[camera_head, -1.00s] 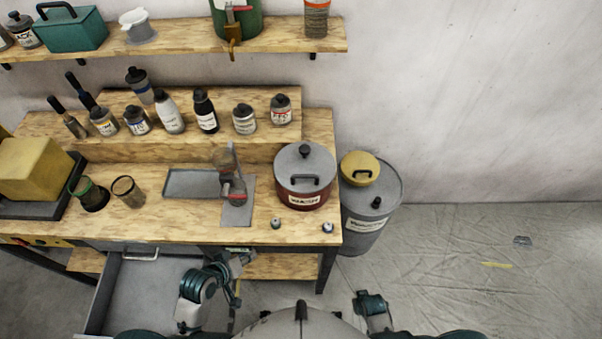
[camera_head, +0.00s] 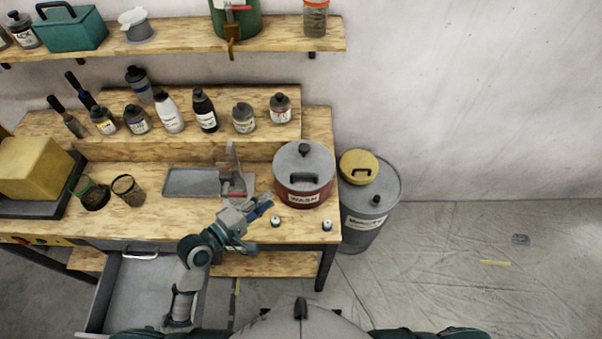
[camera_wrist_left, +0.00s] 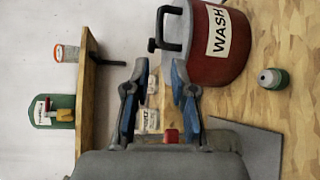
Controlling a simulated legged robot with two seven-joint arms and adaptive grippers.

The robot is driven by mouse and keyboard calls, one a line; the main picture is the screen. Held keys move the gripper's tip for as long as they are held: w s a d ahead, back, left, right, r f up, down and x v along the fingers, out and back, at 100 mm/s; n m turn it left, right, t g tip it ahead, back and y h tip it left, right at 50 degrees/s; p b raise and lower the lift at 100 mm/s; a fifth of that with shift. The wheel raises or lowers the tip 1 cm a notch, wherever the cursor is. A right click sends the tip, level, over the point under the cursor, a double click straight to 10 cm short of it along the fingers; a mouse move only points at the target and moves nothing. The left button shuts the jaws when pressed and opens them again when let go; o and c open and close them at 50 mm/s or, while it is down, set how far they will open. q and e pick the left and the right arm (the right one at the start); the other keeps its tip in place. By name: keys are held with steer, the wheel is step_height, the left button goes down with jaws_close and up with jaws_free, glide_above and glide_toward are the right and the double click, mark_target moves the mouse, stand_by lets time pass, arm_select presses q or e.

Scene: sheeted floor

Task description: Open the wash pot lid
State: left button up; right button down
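The wash pot (camera_head: 303,188) is dark red with a white WASH label and stands at the right end of the wooden bench. Its grey lid (camera_head: 304,158) is on, with a dark knob on top and a dark handle on the front side. My right gripper is not in view.
Two small round items (camera_head: 276,221) sit in front of the pot. A metal holder (camera_head: 233,180) stands left of it. Several bottles line the back. A drawer (camera_head: 135,285) is open below.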

mark_target(306, 173)
arm_select(q)
steer(key=x, duration=0.7)
steer(key=p+x, duration=0.1)
steer(key=x, duration=0.5)
steer(key=shift+d, duration=0.5)
steer(key=shift+w+f, duration=0.1)
steer(key=shift+w, duration=0.45)
steer(key=shift+d, duration=0.45)
jaws_close()
